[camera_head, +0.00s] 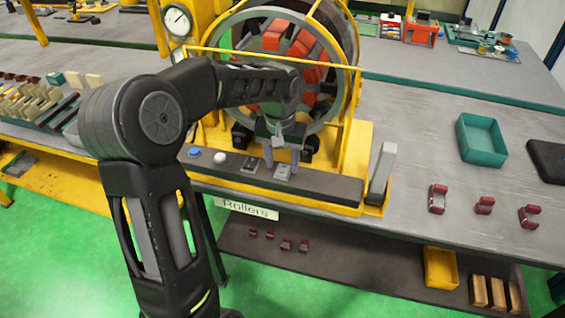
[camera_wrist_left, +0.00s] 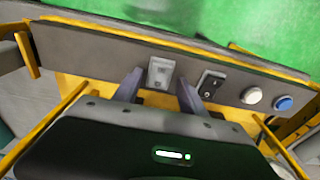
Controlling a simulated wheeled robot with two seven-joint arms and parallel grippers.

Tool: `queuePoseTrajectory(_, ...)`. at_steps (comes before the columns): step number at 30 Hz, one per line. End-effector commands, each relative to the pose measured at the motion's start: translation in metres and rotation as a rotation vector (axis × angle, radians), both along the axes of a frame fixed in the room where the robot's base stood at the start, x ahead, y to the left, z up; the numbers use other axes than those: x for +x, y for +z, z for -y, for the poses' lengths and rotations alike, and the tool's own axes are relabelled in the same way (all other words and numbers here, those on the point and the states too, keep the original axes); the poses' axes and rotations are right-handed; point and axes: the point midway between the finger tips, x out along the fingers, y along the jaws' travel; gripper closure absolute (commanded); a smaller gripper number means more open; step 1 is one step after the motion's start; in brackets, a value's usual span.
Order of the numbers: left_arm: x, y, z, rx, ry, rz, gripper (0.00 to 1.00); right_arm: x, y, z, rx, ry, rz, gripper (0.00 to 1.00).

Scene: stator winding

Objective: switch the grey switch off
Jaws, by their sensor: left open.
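The grey switch (camera_head: 283,172) sits on the dark front panel of the yellow machine. In the left wrist view the grey switch (camera_wrist_left: 160,73) shows on its pale plate between my two fingers. My left gripper (camera_head: 282,157) is open and empty, with its fingers pointing down just over the panel near the grey switch. In the left wrist view my left gripper (camera_wrist_left: 159,90) has one finger on each side of the switch. I cannot tell whether the fingers touch it, nor which way its lever is set. My right gripper is not in view.
A black switch (camera_wrist_left: 210,84), a white button (camera_head: 220,158) and a blue button (camera_head: 194,153) share the panel, close to the gripper. The big stator ring (camera_head: 345,75) stands behind. A grey upright post (camera_head: 382,172) rises at the panel's right end. A teal tray (camera_head: 482,139) lies farther right.

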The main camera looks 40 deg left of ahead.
Motion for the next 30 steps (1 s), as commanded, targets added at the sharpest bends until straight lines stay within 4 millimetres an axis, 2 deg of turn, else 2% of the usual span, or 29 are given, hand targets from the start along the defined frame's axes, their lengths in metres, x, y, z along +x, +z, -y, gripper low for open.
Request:
queuePoseTrajectory(9, -0.003, 0.049, 0.002, 0.001, 0.0, 0.006, 0.51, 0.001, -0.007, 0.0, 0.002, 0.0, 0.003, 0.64)
queuePoseTrajectory(13, -0.005, 0.064, 0.002, 0.0, 0.0, 0.003, 0.51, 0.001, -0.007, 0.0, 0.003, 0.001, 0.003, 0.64)
queuePoseTrajectory(17, -0.006, 0.07, 0.003, -0.001, 0.0, 0.003, 0.51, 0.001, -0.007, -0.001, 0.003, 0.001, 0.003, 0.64)
queuePoseTrajectory(30, -0.006, 0.07, 0.003, -0.001, 0.0, 0.001, 0.51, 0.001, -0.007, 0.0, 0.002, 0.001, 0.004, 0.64)
